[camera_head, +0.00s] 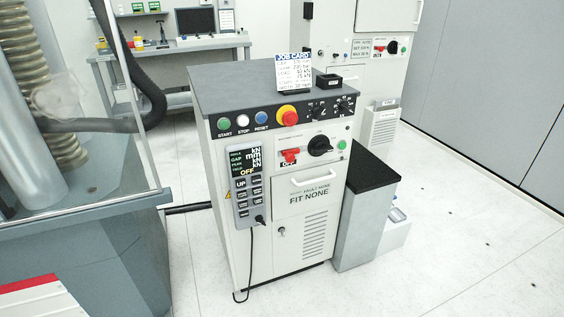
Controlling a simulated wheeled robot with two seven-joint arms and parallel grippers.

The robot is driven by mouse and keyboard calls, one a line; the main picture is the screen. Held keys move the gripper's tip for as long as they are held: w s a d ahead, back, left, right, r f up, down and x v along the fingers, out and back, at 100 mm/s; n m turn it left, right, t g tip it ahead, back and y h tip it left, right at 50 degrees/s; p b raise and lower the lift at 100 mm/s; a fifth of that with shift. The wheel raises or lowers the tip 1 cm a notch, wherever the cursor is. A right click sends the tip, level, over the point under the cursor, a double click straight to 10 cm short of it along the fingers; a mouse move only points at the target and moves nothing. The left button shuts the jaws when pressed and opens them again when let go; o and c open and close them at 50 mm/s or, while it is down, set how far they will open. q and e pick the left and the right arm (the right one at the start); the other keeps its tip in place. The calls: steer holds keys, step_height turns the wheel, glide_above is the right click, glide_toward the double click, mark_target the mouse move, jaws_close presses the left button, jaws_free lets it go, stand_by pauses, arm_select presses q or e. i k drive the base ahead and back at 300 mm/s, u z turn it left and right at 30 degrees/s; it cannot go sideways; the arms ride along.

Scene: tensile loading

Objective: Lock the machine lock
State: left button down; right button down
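A white control cabinet (262,200) with a grey top stands in the middle. A black rotary knob (320,145) and a green button (342,145) sit to the right of that handle. A small key-lock-like fitting (281,232) is on the lower door. I cannot tell which of these is the machine lock, or whether it is locked. Neither of my grippers is in view.
A red emergency button (287,115) and a pendant (247,188) with a hanging cable are on the cabinet. A job card (293,72) stands on top. A black-topped grey box (366,215) is close on the right. A glass-fronted machine (75,240) fills the left.

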mark_target(290, 157)
steer(key=u, duration=1.15)
steer(key=i, duration=0.7)
steer(key=z, duration=1.15)
